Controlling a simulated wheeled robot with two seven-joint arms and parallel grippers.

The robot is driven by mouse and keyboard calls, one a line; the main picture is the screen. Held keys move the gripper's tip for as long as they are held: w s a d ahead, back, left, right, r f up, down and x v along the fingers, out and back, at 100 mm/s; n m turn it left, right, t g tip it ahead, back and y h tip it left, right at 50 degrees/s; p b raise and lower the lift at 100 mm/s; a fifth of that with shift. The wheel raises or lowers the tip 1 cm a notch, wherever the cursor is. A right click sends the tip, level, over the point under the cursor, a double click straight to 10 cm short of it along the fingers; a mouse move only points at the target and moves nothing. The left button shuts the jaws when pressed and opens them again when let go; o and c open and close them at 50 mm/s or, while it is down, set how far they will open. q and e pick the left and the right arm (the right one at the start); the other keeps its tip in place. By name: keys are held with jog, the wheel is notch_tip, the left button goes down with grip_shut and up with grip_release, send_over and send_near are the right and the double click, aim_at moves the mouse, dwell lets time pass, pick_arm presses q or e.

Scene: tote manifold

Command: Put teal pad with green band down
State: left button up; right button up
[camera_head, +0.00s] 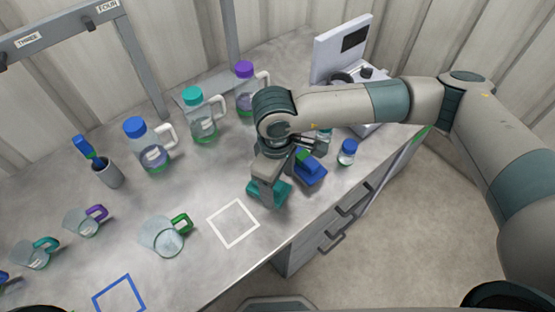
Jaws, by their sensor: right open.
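A teal pad (283,190) lies at the worktop's front edge, just right of the white square outline. My right gripper (268,186) reaches down over it from above, its jaws open. The gripper covers part of the pad, so I cannot tell whether the fingers touch it. A green band on this pad is not clear to me. A blue pad (311,174) lies right beside it, with a bit of green (302,155) showing near its upper left. My left gripper is not in view.
A white square outline (233,224) and a blue one (119,294) mark bare worktop. A green-handled beaker (168,238) stands left of the white square. Several lidded jugs (203,118) stand behind. A small blue-capped bottle (347,152) and a white instrument (327,54) are at right.

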aim_at(277, 186)
pick_arm(q)
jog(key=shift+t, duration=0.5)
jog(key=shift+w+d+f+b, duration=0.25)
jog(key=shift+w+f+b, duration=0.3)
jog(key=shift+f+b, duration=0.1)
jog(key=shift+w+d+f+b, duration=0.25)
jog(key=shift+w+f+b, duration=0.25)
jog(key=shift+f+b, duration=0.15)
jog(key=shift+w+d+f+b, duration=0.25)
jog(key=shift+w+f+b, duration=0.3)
jog(key=shift+b, duration=0.1)
pick_arm(e)
notch_tip(277, 186, up, 10)
jog(key=shift+a+r, duration=0.15)
jog(key=shift+a, duration=0.05)
jog(key=shift+w, duration=0.1)
